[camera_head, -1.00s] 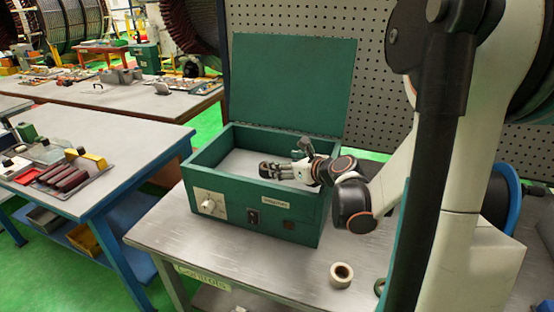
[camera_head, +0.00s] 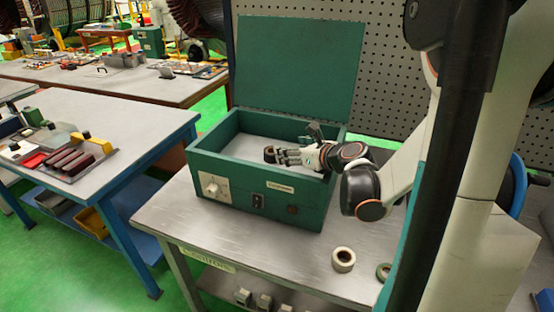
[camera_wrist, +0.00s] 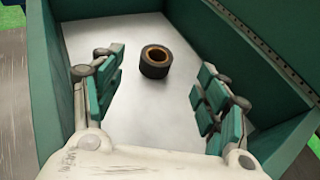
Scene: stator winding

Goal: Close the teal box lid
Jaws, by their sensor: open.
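The teal box (camera_head: 235,192) stands on the metal table, with a dial, a switch and a label on its front. Its lid (camera_head: 297,65) stands open and upright at the back. My gripper (camera_head: 290,153) is over the right part of the box opening. In the wrist view my gripper (camera_wrist: 155,95) is open, its teal-padded fingers spread wide and pointing into the box (camera_wrist: 50,90). A dark tape roll (camera_wrist: 155,62) lies on the pale box floor between and beyond the fingers, not touched. A strip of the hinge side shows at the upper right.
The metal table (camera_head: 180,215) carries a pale tape roll (camera_head: 343,259) at the front and another ring (camera_head: 384,271) beside it. A perforated panel (camera_head: 400,80) stands behind. A blue-legged bench (camera_head: 140,135) with tools is to the left.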

